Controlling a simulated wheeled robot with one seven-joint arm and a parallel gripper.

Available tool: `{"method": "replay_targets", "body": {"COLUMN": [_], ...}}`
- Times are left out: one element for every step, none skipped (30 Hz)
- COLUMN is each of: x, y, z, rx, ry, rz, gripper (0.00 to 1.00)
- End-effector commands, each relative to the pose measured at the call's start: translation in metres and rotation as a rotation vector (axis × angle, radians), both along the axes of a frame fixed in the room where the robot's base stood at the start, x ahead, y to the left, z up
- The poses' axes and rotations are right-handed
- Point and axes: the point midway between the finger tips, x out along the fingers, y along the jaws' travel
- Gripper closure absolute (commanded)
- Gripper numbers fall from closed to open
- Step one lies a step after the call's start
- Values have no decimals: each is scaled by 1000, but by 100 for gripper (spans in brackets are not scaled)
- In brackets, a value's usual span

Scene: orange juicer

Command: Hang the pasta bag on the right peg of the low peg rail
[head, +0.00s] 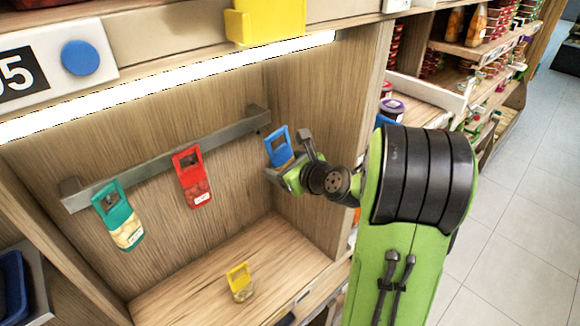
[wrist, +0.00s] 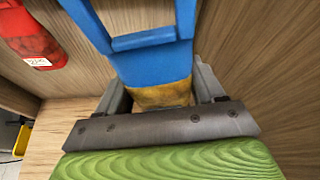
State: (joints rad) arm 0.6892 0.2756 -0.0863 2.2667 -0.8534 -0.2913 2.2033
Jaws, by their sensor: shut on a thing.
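My gripper (head: 285,174) is shut on a bag with a blue hanger top (head: 279,147) and holds it upright in the air at the right side of the niche. In the wrist view the blue bag (wrist: 155,65) stands between the fingers of my gripper (wrist: 162,92), its yellowish lower part partly hidden. Its printed name does not show. The grey peg rail (head: 150,166) runs along the back wall; its right end is left of and behind the blue bag. I see no contact between bag and rail. The right peg itself is hard to make out.
A red bag (head: 191,178) hangs mid-rail and a teal bag (head: 119,216) hangs near its left end. A yellow-topped bag (head: 239,282) stands on the niche floor (head: 190,290). The right side wall (head: 320,120) is close to my gripper.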

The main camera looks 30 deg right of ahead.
Motion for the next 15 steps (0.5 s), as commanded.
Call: {"method": "replay_targets", "body": {"x": [4,6,9,11,13,15,17,19,22,24,26,29,31,33,36], "y": [2,2,3,3,3,4,4,5,5,5,6,6,7,7,8], "z": [0,0,-1,-1,0,-1,-1,-2,-2,-2,-2,-2,-3,-3,-3], "rx": [1,0,0,-1,0,0,0,0,-1,-1,0,1,0,0,-1], "ry": [0,1,1,1,0,0,1,1,1,0,0,0,1,1,1], "rz": [3,3,3,3,3,3,3,3,3,4,3,3,3,3,3], "gripper": [63,63,63,63,63,63,63,63,63,63,63,63,63,63,63]}}
